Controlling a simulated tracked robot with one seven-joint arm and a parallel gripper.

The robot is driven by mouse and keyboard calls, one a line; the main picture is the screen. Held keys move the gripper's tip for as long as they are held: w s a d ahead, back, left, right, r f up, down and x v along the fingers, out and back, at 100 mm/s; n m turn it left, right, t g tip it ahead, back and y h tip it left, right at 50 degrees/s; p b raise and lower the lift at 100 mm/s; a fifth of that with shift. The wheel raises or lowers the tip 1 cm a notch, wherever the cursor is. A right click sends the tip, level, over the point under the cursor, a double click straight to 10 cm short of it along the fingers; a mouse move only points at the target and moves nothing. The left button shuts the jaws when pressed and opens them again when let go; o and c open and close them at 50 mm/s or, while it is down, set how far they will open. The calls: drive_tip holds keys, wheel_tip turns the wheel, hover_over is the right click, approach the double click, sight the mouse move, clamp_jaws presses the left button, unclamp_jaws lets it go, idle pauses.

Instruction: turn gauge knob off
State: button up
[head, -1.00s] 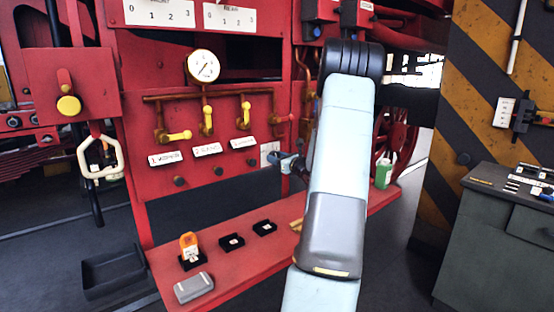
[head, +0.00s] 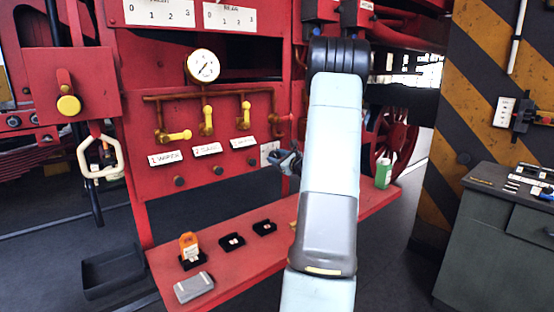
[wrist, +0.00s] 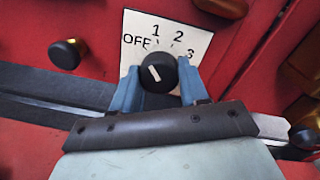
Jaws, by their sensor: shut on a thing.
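The gauge knob (wrist: 160,73) is a round black knob with a white line. It sits in front of a white plate (wrist: 172,36) marked OFF, 1, 2, 3, on the red panel. The white line points up and left, roughly toward OFF. My gripper (wrist: 158,84) has its two blue fingers on either side of the knob and is shut on it. In the head view my gripper (head: 287,161) is at the panel's right end, beside the plate (head: 269,151). The knob is hidden there.
A round gauge (head: 202,66) and yellow valve handles (head: 206,121) are to the left on the panel. A red shelf (head: 215,258) below holds small black boxes, a grey case (head: 193,287) and a green bottle (head: 383,173). A dark knob (wrist: 66,54) is left of the plate.

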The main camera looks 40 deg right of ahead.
drive_tip(key=shift+a+n, duration=0.1)
drive_tip(key=shift+n, duration=2)
drive_tip(key=o, duration=1.1)
drive_tip(key=shift+c, duration=0.2)
drive_tip(key=s, duration=1.3)
drive_tip(key=shift+s+d, duration=0.2)
drive_tip(key=shift+s, duration=0.15)
drive_tip(key=shift+r, duration=0.1)
